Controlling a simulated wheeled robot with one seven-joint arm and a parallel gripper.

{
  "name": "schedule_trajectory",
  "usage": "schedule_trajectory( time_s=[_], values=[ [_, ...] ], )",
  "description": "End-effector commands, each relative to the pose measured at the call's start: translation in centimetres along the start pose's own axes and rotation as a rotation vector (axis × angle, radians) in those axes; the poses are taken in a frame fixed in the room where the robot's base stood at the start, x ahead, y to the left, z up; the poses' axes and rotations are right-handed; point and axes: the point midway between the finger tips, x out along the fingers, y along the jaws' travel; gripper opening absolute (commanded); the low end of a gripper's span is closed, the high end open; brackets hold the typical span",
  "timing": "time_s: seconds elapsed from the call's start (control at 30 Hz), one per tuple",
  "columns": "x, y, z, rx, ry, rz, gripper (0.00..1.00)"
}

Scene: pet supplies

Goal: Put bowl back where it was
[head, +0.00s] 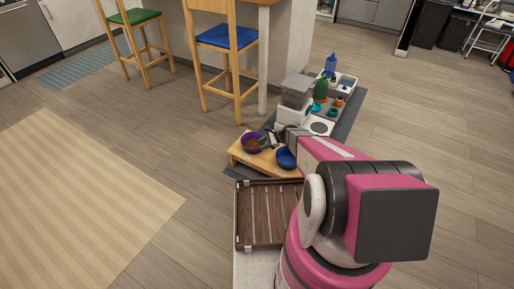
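A purple bowl (251,144) sits at the left of a low wooden stand (239,157). A blue bowl (286,160) sits at the right of the same stand, partly covered by my arm. My gripper (275,137) is just above the stand, at the right rim of the purple bowl and behind the blue bowl. Its fingers are small and blend with the grey things behind. I cannot tell whether they touch a bowl or are open or shut.
A grey-white container (296,92) stands close behind my gripper. Behind it, a dark mat (352,112) holds a green cactus-like thing (320,90), a blue bottle (330,65) and small cups. A brown slatted tray (262,212) lies in front.

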Motion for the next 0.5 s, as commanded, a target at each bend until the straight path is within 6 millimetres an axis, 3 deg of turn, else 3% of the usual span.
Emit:
schedule_trajectory(
  time_s=[0.2,0.5],
  values=[
    [-4.3,0.0,0.1,0.0,0.0,-0.002,0.39],
    [-6.9,0.2,0.6,-0.014,0.008,0.006,0.39]
  ],
)
